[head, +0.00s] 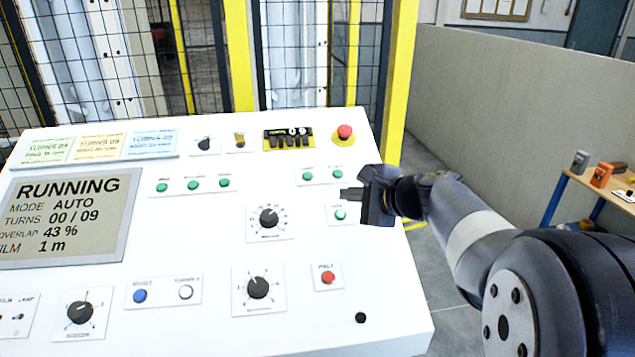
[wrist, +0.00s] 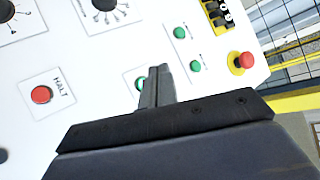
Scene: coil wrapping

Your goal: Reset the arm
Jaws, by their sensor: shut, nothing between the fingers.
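My gripper (head: 350,194) is shut and empty, with its fingertips over the right part of the white control panel (head: 200,225). It also shows in the wrist view (wrist: 160,75), fingers together. A green button (head: 340,215) lies just below the fingertips in the head view; whether they touch the panel I cannot tell. My arm reaches in from the lower right. The panel's screen (head: 68,218) reads RUNNING, MODE AUTO, TURNS 00 / 09, 43 % and 1 m. A red HALT button (wrist: 41,95) is left of the fingers in the wrist view.
A red emergency button (head: 344,132) stands up on a yellow base at the panel's upper right. Black knobs (head: 268,217) stick up from the panel. A mesh fence with yellow posts (head: 398,80) stands behind. A wooden table (head: 600,185) with small devices is at the right.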

